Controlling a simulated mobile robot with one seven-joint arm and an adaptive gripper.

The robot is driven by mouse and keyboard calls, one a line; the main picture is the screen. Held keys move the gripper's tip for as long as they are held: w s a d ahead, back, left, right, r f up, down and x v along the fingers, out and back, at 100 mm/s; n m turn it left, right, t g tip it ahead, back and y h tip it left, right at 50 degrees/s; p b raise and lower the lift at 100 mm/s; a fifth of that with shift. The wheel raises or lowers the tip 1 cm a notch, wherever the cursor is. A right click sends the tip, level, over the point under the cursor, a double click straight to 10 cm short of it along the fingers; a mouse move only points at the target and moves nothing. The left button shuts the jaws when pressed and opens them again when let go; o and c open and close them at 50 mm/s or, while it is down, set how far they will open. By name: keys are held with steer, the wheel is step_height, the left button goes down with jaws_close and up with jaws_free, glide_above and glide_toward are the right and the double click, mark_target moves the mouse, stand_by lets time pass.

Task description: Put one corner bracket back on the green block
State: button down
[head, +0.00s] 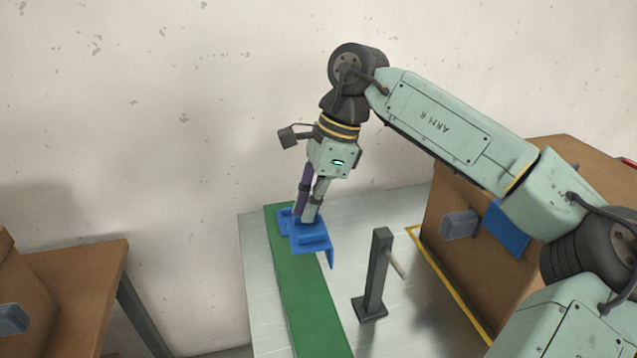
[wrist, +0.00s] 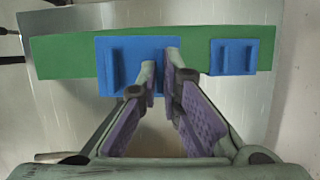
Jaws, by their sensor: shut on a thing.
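The green block (head: 300,300) is a long flat strip on a metal table; the wrist view shows it running across the top (wrist: 65,57). My gripper (head: 308,217) points down over its far part, with its fingers shut on a blue corner bracket (head: 318,243). The gripped part is mostly hidden by the fingers. A second, smaller-looking blue bracket (wrist: 234,57) sits on the strip to the right.
A dark post with a side peg (head: 376,275) stands right of the strip. A brown box (head: 470,200) with a blue panel (head: 507,228) and grey handle stands further right, by a yellow line. A brown bench (head: 75,290) is at left. Bare metal table lies between strip and post.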

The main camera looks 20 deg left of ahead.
steer(key=shift+w+a+f+n, duration=0.3)
steer(key=shift+w+f, duration=0.1)
steer(key=shift+w, duration=0.1)
steer(key=shift+s+f+b, duration=0.25)
steer(key=shift+f+b, duration=3)
steer(key=shift+f, duration=1.1)
steer(key=shift+f+b, duration=0.4)
steer(key=c, duration=1.7)
jaws_free()
steer(key=shift+o, duration=0.5)
steer(key=o, duration=0.3)
